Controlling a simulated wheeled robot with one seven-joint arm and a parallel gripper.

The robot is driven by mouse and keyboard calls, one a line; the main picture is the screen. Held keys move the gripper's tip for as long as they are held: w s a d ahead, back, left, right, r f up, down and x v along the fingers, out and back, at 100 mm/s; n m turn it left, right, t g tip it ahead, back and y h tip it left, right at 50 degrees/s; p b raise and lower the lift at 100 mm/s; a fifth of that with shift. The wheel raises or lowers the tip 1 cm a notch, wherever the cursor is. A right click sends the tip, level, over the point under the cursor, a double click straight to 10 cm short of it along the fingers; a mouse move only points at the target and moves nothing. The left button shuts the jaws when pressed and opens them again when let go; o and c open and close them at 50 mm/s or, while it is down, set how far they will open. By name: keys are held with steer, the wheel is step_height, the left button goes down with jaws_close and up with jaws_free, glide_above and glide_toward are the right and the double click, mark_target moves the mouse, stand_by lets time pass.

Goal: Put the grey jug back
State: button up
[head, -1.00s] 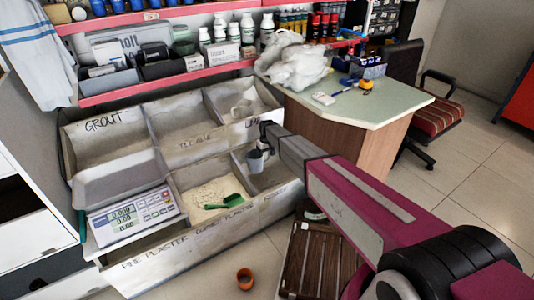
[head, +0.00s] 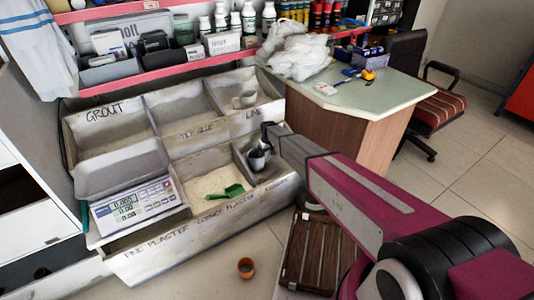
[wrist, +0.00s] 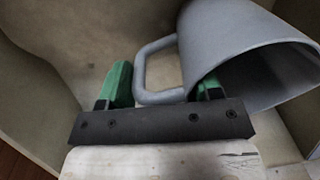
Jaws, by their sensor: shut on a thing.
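The grey jug (wrist: 235,50) fills the upper right of the wrist view, tilted, with its wide mouth facing lower right. Its loop handle lies between the green fingertips of my gripper (wrist: 163,88), which is shut on it. In the head view the jug (head: 257,160) hangs below my gripper (head: 268,138), at the front-row right compartment (head: 272,177) of the bin unit. I cannot tell whether the jug touches the compartment floor.
Another pale jug (head: 246,99) stands in the back-right compartment marked LIME. A green scoop (head: 226,193) lies in the powder of the middle front compartment. A scale (head: 130,210) sits at left, and an orange pot (head: 246,267) is on the floor. A counter (head: 350,105) stands at right.

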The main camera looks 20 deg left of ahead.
steer(key=shift+f, duration=0.6)
stand_by(0.3)
steer(key=o, duration=1.5)
steer(key=shift+o, duration=0.2)
steer(key=shift+r, duration=0.1)
steer(key=r, duration=1)
steer(key=shift+w+d+r, duration=0.15)
steer(key=shift+d+r, duration=0.05)
steer(key=shift+r, duration=0.15)
